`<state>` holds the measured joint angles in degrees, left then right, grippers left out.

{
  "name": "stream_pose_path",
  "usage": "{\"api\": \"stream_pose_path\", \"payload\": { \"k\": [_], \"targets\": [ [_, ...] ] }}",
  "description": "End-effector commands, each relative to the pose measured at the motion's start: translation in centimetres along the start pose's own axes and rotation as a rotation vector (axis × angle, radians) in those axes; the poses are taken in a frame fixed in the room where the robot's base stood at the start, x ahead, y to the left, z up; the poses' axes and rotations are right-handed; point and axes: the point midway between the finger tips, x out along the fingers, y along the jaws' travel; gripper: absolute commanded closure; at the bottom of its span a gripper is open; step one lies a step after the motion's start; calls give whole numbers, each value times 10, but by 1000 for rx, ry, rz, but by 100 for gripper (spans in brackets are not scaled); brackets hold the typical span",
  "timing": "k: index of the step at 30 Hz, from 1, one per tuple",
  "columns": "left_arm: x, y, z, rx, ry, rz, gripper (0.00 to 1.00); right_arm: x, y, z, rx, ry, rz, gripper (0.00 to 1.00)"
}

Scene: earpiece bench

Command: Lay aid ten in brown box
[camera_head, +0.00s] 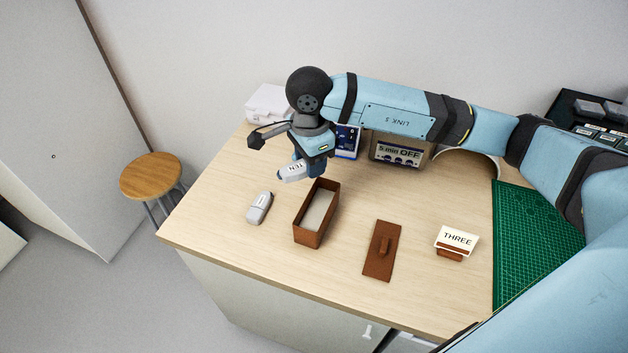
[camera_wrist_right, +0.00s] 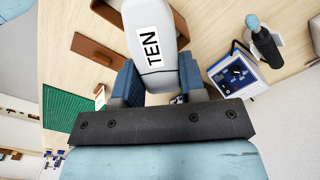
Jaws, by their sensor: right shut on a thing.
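The aid marked TEN (camera_head: 292,171) is a pale grey rounded piece with a white label. My right gripper (camera_head: 307,172) is shut on it and holds it by the far end of the brown box (camera_head: 309,238). In the right wrist view the aid (camera_wrist_right: 152,50) sits between the fingers of my right gripper (camera_wrist_right: 160,88), its label facing the camera, and covers part of the box (camera_wrist_right: 181,24). The box is open, with a pale lining inside. My left gripper is not in view.
Another grey aid (camera_head: 259,208) lies left of the box. The brown lid (camera_head: 382,251) lies to the right, then a THREE sign (camera_head: 457,240) and a green mat (camera_head: 535,250). A timer reading "5 min OFF" (camera_head: 398,151) and a white case (camera_head: 268,103) stand at the back.

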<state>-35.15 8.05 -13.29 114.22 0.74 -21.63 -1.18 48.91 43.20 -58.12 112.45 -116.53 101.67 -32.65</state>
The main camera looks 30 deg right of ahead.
Motion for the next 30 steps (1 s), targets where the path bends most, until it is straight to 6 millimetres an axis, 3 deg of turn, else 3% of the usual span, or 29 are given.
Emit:
{"api": "stream_pose_path", "payload": {
  "k": [30],
  "targets": [
    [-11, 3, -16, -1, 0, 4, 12, 23, 28, 10, 1951, 1, 2, 86]
  ]
}}
